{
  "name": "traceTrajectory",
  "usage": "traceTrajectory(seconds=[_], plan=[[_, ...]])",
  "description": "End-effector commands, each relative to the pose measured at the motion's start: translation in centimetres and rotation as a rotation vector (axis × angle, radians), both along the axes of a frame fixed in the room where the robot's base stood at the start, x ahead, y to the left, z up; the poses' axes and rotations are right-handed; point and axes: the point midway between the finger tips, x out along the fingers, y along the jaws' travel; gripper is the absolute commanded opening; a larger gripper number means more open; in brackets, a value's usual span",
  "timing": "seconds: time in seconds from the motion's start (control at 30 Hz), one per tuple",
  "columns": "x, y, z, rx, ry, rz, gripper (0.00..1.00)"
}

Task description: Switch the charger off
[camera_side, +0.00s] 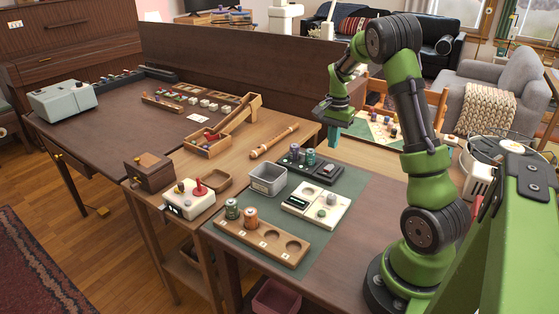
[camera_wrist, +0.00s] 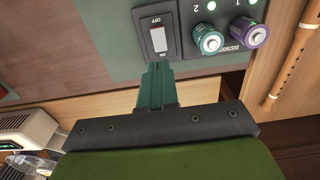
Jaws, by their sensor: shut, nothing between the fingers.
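The charger (camera_side: 309,166) is a dark flat box at the back of the green mat, with a teal-topped battery and a purple one in it. In the wrist view, its pale rocker switch (camera_wrist: 159,40) sits in a dark plate marked OFF and ON. A teal battery (camera_wrist: 208,40) and a purple battery (camera_wrist: 247,35) stand in numbered slots beside it, with green lights lit. I cannot tell which way the rocker is tilted. My gripper (camera_side: 333,132) points down above and behind the charger. Its teal fingers (camera_wrist: 157,78) are shut and empty, near the ON end, apparently not touching.
A wooden battery holder (camera_side: 272,243) lies at the mat's front. A wooden flute (camera_side: 273,142) lies behind. Some mat around them is bare.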

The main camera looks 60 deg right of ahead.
Motion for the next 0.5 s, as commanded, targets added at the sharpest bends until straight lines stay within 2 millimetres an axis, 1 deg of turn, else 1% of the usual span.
traceTrajectory(seconds=[0.03,0.2,0.33,0.5], plan=[[0.1,-0.2,1.4,-0.003,-0.004,0.000,0.00],[0.0,-0.7,4.8,-0.002,-0.002,-0.001,0.00],[0.0,-0.9,6.4,-0.001,-0.001,0.000,0.00],[0.0,-1.0,7.4,0.000,0.000,0.000,0.00]])
